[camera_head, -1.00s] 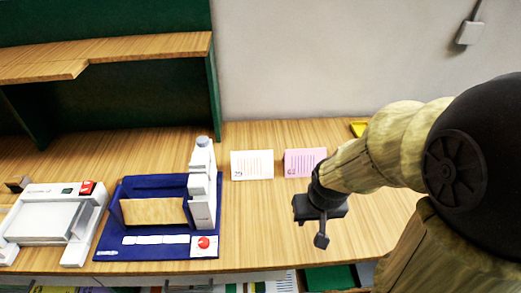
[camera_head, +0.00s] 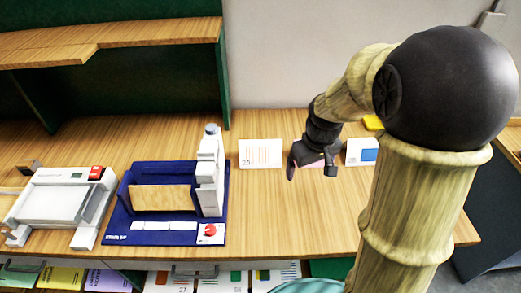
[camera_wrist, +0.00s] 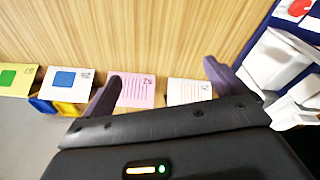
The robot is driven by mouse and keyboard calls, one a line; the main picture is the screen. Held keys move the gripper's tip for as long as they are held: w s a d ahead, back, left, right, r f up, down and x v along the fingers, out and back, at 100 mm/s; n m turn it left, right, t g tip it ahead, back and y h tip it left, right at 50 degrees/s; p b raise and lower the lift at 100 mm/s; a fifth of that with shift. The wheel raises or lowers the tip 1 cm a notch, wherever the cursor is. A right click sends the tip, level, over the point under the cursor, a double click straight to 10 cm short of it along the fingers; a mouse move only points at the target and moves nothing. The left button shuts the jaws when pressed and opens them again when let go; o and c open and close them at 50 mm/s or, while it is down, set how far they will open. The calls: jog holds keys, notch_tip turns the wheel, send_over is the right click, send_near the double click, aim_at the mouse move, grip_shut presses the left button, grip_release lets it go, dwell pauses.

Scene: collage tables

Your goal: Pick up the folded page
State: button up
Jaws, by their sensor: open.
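Several folded pages stand like small tents on the wooden table; I cannot tell which one the task means. A white page with orange lines (camera_head: 260,153) stands left of my gripper (camera_head: 311,170). A pink page is mostly hidden behind the gripper in the head view. A white page with a blue square (camera_head: 356,151) stands to its right. In the wrist view, the pink page (camera_wrist: 137,90) and the lined white page (camera_wrist: 188,91) appear between my open, empty fingers. The blue-square page (camera_wrist: 64,82) and a yellow page with a green square (camera_wrist: 14,79) are further left.
A white machine (camera_head: 62,203) stands at far left, below a wooden shelf (camera_head: 140,33). A wall stands behind.

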jog(key=w+a+r+n+g, duration=0.1)
jog(key=w+a+r+n, duration=0.15)
jog(key=w+n, duration=0.65)
jog(key=n+g+p, duration=0.1)
jog(key=n, duration=0.4)
send_over(266, 141)
jog(key=shift+f, duration=0.35)
jog(key=shift+f, duration=0.1)
notch_tip(266, 141, down, 12)
jog(key=p, duration=0.2)
jog(key=shift+p, duration=0.4)
jog(key=shift+w+d+f+p, duration=0.1)
jog(key=shift+f+p, duration=0.55)
jog(key=shift+f, duration=0.7)
jog(key=shift+w+d+f+p, duration=0.1)
jog(key=shift+f+p, duration=0.55)
jog(key=shift+f, duration=0.65)
